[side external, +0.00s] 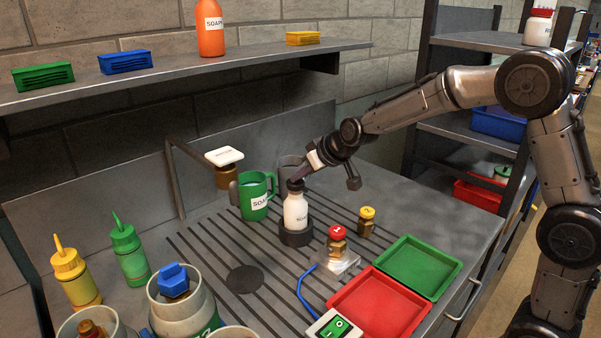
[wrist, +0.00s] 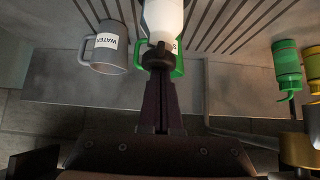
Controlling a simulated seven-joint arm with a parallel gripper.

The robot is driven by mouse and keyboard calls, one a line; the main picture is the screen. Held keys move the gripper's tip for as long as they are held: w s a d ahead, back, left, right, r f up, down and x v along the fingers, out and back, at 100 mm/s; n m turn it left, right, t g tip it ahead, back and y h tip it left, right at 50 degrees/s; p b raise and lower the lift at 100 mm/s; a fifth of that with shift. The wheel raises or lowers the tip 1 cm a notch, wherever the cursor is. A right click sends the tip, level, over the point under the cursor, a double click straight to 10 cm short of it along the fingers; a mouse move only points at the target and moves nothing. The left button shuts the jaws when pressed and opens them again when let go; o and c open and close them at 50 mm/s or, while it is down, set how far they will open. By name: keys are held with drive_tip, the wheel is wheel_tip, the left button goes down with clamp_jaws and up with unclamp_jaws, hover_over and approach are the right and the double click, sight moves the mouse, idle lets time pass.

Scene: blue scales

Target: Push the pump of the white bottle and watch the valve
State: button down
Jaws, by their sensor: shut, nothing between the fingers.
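The white bottle (side external: 296,212) stands upright in a dark round holder (side external: 296,238) on the slatted drain board. My gripper (side external: 297,183) is shut, with its fingertips at the bottle's dark top, which they largely hide. In the wrist view the shut fingers (wrist: 158,58) meet the dark top of the white bottle (wrist: 164,18); I cannot tell how far the pump is pressed. A brass valve with a red knob (side external: 337,233) and one with a yellow knob (side external: 367,213) stand right of the bottle. I cannot tell which valve is meant.
A green mug (side external: 256,205) and a grey mug (wrist: 105,48) stand close to the bottle. A pipe with a white-topped fitting (side external: 224,157) rises behind. Green (side external: 418,265) and red (side external: 375,305) trays lie right. Squeeze bottles (side external: 130,253) stand left.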

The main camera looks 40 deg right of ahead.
sight(303, 187)
drive_tip(key=shift+s+f, duration=0.2)
drive_tip(key=shift+f, duration=1.15)
wheel_tip(303, 187, up, 6)
drive_tip(key=shift+s+r, duration=0.1)
drive_tip(key=shift+s, duration=0.05)
drive_tip(key=v, duration=0.9)
